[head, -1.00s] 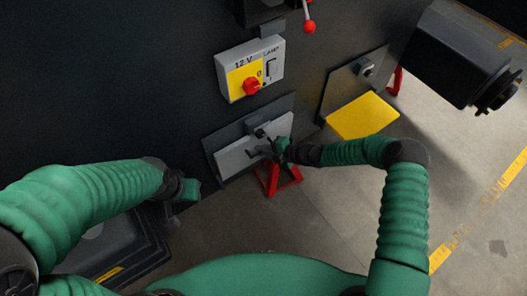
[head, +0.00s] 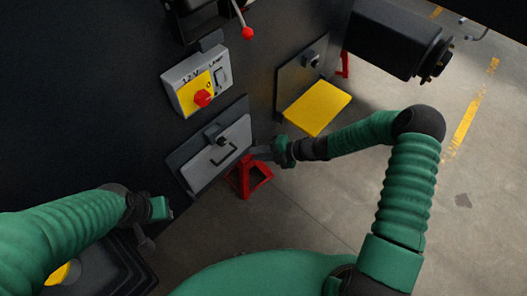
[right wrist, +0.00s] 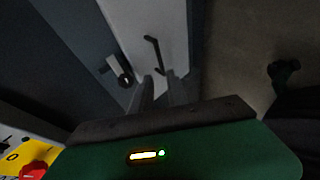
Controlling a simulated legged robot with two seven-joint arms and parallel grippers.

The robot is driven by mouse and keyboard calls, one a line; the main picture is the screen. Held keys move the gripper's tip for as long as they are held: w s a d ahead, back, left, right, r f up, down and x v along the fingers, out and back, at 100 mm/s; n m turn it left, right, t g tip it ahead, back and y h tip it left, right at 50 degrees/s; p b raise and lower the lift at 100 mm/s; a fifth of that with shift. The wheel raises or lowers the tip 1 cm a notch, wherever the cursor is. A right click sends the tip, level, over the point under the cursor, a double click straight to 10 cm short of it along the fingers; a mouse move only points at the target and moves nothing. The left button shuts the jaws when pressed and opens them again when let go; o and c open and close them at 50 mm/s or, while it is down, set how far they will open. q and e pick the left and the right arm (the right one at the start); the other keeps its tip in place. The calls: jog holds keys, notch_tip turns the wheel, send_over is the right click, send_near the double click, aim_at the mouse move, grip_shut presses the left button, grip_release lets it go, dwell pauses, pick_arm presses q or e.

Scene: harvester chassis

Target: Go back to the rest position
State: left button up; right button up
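My right gripper (head: 260,152) is just right of a light grey panel (head: 205,172) with a dark handle (head: 224,154) on the dark machine wall. In the right wrist view its two fingers (right wrist: 163,92) stand apart with nothing between them. The handle (right wrist: 154,55) is ahead of them, apart from the fingertips. My left gripper (head: 155,210) is at the lower left in the head view, clear of the panel. Its fingers are too dark to read.
A 12 V switch box (head: 185,90) with a red knob (head: 203,98) is above the panel. A red stand (head: 247,177) is below my right gripper. A yellow flap (head: 316,108) and a black cylinder (head: 395,40) are farther right. Floor at the right is open.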

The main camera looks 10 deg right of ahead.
jog(key=shift+v, duration=1.1)
jog(key=shift+s+a, duration=0.1)
